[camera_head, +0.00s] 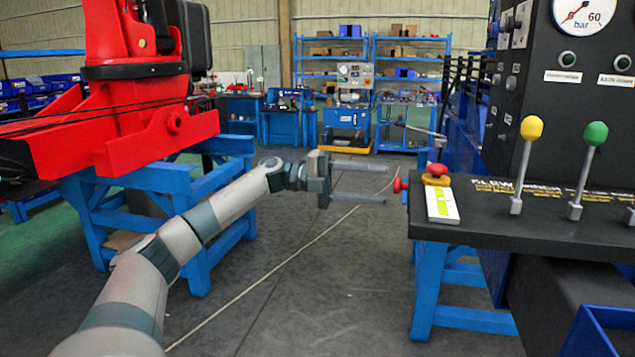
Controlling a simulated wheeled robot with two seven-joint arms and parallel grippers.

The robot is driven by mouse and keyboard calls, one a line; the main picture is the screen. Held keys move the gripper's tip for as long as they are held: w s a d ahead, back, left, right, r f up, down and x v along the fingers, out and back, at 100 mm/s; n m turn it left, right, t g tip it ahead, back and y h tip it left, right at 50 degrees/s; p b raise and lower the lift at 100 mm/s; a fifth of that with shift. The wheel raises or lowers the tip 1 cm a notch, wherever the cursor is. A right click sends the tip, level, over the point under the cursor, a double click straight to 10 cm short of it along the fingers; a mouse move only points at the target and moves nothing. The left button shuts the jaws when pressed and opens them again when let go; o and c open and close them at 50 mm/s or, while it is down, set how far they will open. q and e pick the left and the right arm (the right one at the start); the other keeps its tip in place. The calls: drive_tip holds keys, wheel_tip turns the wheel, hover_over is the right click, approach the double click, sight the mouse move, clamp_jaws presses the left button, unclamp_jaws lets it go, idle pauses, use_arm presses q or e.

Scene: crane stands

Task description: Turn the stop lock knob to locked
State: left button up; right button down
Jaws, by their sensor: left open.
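A red knob (401,185) sticks out from the left end of the black control bench (520,238). A red mushroom button on a yellow collar (437,174) stands on top of the bench at the same corner. No readable label tells which of the two is the stop lock knob, and a lock position cannot be read. My left gripper (386,183) is open and empty. Its two fingers point right, one above the other in the picture, with their tips just left of the side knob. Contact with it cannot be made out. My right gripper is not in view.
A white plate with a yellow-green strip (441,205) lies by the bench corner. Yellow (531,130) and green (595,135) levers stand further right, before a panel with a gauge (583,14). A red crane (130,110) on a blue stand is left. Open floor lies between.

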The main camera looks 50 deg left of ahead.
use_arm(q)
drive_tip(key=b+v, duration=0.3)
drive_tip(key=v, duration=1.1)
drive_tip(key=shift+s+a, duration=0.25)
drive_tip(key=shift+a, duration=0.05)
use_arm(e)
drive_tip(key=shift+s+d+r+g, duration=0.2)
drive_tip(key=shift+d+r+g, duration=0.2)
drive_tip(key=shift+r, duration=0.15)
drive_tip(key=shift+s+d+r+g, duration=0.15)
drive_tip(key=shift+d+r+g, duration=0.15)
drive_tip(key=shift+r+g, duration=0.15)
use_arm(q)
drive_tip(key=shift+f, duration=0.1)
